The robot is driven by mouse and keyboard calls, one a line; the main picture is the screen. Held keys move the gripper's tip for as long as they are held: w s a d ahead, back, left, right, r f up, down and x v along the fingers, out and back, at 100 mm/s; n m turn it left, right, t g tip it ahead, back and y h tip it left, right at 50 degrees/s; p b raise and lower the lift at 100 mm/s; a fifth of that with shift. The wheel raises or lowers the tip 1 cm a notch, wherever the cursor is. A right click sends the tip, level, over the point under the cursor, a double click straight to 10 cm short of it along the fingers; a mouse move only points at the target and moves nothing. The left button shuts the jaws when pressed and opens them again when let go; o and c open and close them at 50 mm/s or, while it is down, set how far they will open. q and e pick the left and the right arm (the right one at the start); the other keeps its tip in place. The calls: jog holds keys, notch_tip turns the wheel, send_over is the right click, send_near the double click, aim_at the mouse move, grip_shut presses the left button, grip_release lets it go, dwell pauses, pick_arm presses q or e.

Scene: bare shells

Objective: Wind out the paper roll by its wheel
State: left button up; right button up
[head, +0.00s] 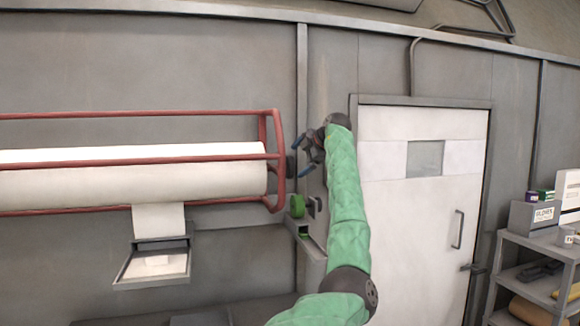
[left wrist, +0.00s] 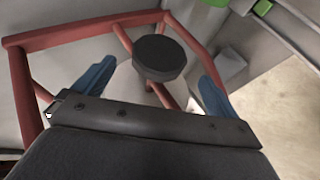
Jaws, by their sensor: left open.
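The white paper roll (head: 130,178) lies level in a red tube frame (head: 278,150) on the grey wall, with a strip of paper hanging down from it. A dark round wheel (head: 291,165) is at the roll's right end; in the left wrist view the wheel (left wrist: 158,57) shows as a black disc on a red bar. My left gripper (head: 304,157) is open, just right of the wheel. In the left wrist view its blue fingers stand apart on either side of the disc, with no contact visible. My right gripper is out of view.
A green round part (head: 297,206) on a grey wall box sits just below the gripper. A small tray (head: 152,264) is under the paper strip. A white door (head: 420,210) and a loaded shelf rack (head: 530,245) stand to the right.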

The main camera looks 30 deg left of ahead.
aim_at(289, 168)
pick_arm(q)
jog(key=p+x, duration=0.3)
jog(key=x, duration=0.3)
jog(key=shift+w+p, duration=0.1)
jog(key=shift+p, duration=0.25)
jog(key=shift+w+a+f, duration=0.1)
jog(key=shift+a+f, duration=0.2)
jog(key=shift+a, duration=0.1)
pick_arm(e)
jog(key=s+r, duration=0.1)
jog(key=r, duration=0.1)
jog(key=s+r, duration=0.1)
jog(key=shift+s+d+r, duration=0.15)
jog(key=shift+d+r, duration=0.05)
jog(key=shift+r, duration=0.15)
